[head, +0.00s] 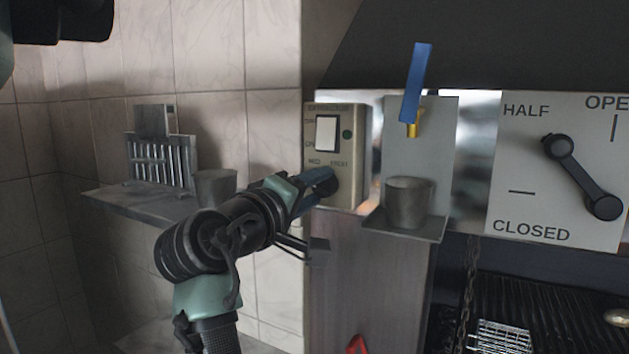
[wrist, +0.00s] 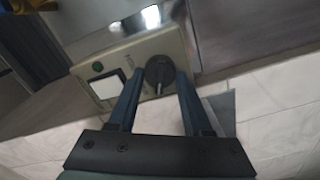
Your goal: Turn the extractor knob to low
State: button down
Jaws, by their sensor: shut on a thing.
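The extractor panel (head: 354,170) is a beige box on the wall, with a white rocker switch (head: 326,133), a green lamp (head: 347,135) and printing that includes MID and HIGH. The dark round extractor knob (wrist: 159,71) is low on the panel. In the wrist view it sits between the fingertips of my gripper (wrist: 158,82), which is shut on it. A pale pointer line shows on the knob, but I cannot tell which label it points to. In the head view my gripper (head: 322,183) reaches the panel from the left and hides most of the knob.
A left shelf (head: 150,204) holds a rack and another cup. A damper lever (head: 583,178) is farther right, above the grill.

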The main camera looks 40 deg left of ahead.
jog(key=n+p, duration=0.1)
jog(key=n, duration=0.3)
jog(key=shift+n+p, duration=0.4)
jog(key=shift+f, duration=0.1)
dwell(0.3)
jog(key=shift+c, duration=1.7)
grip_release()
jog(key=shift+s, duration=0.1)
jog(key=b+v, duration=0.6)
jog(key=v, duration=0.6)
jog(key=shift+s+d, duration=0.15)
jog(key=shift+s, duration=0.2)
